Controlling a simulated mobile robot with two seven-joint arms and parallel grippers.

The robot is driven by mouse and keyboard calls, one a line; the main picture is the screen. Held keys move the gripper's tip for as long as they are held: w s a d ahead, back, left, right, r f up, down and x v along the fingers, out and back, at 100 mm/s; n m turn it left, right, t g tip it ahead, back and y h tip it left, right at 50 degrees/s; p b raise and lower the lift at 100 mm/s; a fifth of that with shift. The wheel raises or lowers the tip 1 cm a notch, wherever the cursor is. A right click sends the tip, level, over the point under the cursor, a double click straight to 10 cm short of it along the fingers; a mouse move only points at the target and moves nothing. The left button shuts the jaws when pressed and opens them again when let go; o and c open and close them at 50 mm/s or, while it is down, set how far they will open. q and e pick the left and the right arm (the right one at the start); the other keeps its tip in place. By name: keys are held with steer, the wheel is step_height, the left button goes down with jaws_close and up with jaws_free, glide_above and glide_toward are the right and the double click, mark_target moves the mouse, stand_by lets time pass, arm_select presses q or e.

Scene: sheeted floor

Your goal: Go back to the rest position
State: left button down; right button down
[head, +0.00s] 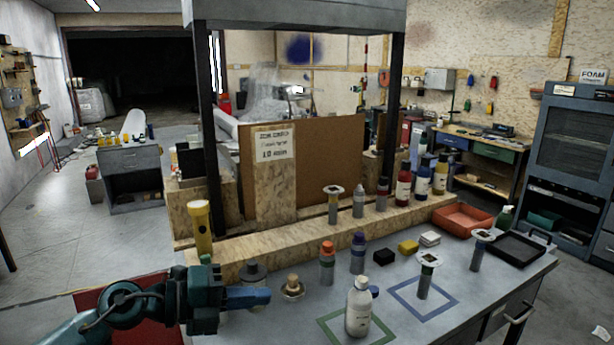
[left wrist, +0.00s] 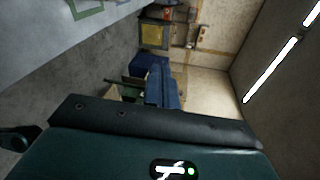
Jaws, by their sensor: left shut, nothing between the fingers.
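My left gripper (head: 250,298) comes in from the left in the head view. It is shut and empty, held over the near left part of the grey worktable (head: 400,318). Its blue fingers also show in the left wrist view (left wrist: 162,88), pressed together with nothing between them. A white bottle (head: 359,308) stands on the table to the right of the fingertips, at a green square outline, apart from them. A small brass-coloured item (head: 292,287) stands just right of the fingertips. My right gripper is not in either view.
A blue square outline (head: 423,300) has a grey post with a pale top (head: 427,272) in it. Orange-capped (head: 327,264) and purple-capped bottles (head: 358,253) stand behind. A red tray (head: 463,219) and black tray (head: 517,249) lie right. A yellow flashlight (head: 201,228) stands at left.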

arm_select(q)
step_height(320, 180, up, 4)
steer(key=d+n+t+h, duration=0.2)
steer(key=n+t, duration=0.5)
steer(key=s+a+f+n+t+y, duration=0.1)
steer(key=s+a+f+n+y, duration=0.2)
steer(key=a+f+n+y, duration=0.55)
steer(key=s+a+f+n+y, duration=0.3)
steer(key=a+f+n+y, duration=0.15)
steer(key=n+y, duration=0.65)
steer(key=s+f+n+g+h, duration=0.2)
steer(key=s+f+g, duration=0.35)
steer(key=s, duration=0.45)
steer(key=s+f+n+g+h, duration=0.1)
steer(key=s+f+n+g, duration=0.2)
steer(key=s+f+g, duration=0.5)
steer(key=w+d+f+m+t+h, duration=0.1)
steer(key=w+d+f+t+h, duration=0.1)
steer(key=d+f+t, duration=0.3)
step_height(320, 180, down, 4)
steer(key=w+t, duration=0.1)
steer(key=t, duration=0.3)
steer(key=shift+w+d+f+h, duration=0.15)
steer(key=shift+w+f+h, duration=0.1)
steer(key=shift+h, duration=0.1)
